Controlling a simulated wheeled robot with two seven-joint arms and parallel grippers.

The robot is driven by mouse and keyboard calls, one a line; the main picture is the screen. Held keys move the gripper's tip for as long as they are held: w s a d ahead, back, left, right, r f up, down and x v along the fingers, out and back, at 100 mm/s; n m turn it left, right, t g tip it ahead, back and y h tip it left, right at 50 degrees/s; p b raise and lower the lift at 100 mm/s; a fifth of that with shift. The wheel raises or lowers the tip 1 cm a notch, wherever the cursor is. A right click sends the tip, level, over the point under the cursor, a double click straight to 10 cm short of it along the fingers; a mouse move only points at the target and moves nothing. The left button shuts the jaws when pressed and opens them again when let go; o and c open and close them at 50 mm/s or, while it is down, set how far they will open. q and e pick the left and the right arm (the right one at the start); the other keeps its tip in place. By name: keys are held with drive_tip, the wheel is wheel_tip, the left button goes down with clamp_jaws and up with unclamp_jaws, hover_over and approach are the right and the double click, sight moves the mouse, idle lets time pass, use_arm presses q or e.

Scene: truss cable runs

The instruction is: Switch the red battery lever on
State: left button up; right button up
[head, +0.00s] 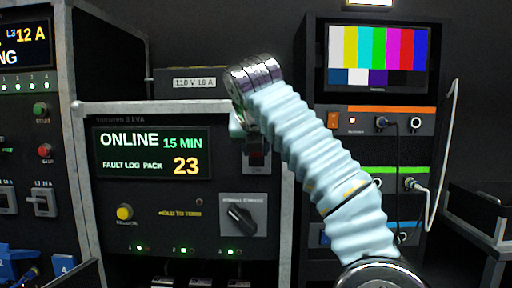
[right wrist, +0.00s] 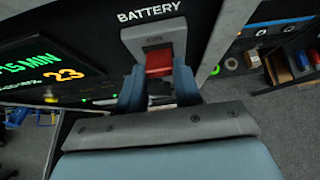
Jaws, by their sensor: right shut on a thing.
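The red battery lever (right wrist: 159,62) sits on a grey plate (right wrist: 150,36) under the word BATTERY in the right wrist view. Faint lettering shows on the plate just above the lever. My right gripper (right wrist: 158,78) has its blue fingers on either side of the lever and is shut on it. I cannot tell for sure whether the lever is up or down. In the head view my sleeved right arm crosses from the lower right and hides most of the lever and gripper. My left gripper is in neither view.
The panel's screen (head: 153,153) reads ONLINE, 15 MIN, FAULT LOG PACK 23. Below it are a yellow button (head: 125,212) and a black rotary knob (head: 241,215). A rack with a colour-bar monitor (head: 377,58) and looped cables stands to the right.

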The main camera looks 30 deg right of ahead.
drive_tip(key=o, duration=1.1)
drive_tip(key=shift+c, duration=0.2)
drive_tip(key=v, duration=0.7)
drive_tip(key=shift+r, duration=0.15)
drive_tip(key=shift+s, duration=0.1)
